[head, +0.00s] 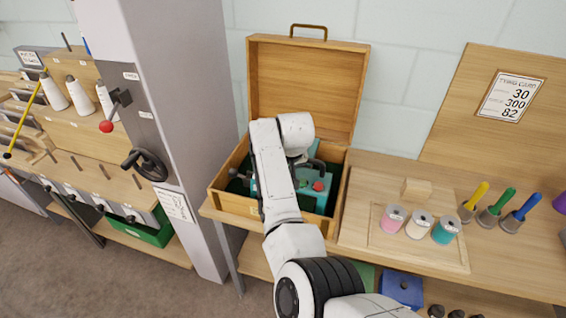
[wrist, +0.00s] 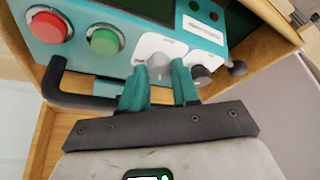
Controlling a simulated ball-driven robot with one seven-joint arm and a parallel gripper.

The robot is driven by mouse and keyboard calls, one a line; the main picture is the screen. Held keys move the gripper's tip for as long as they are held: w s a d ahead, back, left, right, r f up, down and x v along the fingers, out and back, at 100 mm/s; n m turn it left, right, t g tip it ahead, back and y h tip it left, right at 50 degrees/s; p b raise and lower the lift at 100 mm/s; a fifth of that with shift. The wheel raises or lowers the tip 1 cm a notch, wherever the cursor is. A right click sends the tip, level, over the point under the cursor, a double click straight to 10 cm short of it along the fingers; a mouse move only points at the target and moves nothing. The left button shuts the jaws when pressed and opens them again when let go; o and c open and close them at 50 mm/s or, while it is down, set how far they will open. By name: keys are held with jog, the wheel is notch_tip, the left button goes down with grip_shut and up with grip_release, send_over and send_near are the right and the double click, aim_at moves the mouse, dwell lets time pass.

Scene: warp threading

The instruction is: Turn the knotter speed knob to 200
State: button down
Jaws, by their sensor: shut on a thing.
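The teal knotter (head: 322,199) sits in an open wooden case (head: 240,206), partly hidden by my arm. In the wrist view its panel (wrist: 108,12) fills the top. My gripper (wrist: 160,80) has its two teal fingers on either side of a grey knob (wrist: 159,64) on a white dial plate (wrist: 150,43), and is shut on it. The dial's numbers are too small to read, so I cannot tell the setting. A second, darker knob (wrist: 200,72) is just right of the fingers. In the head view my arm hides the fingertips.
A red button (wrist: 47,27) and a green button (wrist: 103,41) lie left of the dial. A black handle (wrist: 85,97) is close to my gripper. Spools (head: 419,224) stand on the bench to the right. A grey column (head: 190,120) rises to the left.

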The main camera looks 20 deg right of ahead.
jog(key=n+y+p, duration=0.1)
jog(key=n, duration=0.4)
jog(key=shift+d+y+p, duration=0.15)
jog(key=shift+y+p, duration=0.2)
jog(key=shift+y, duration=0.05)
dwell(0.3)
jog(key=c, duration=0.8)
grip_release()
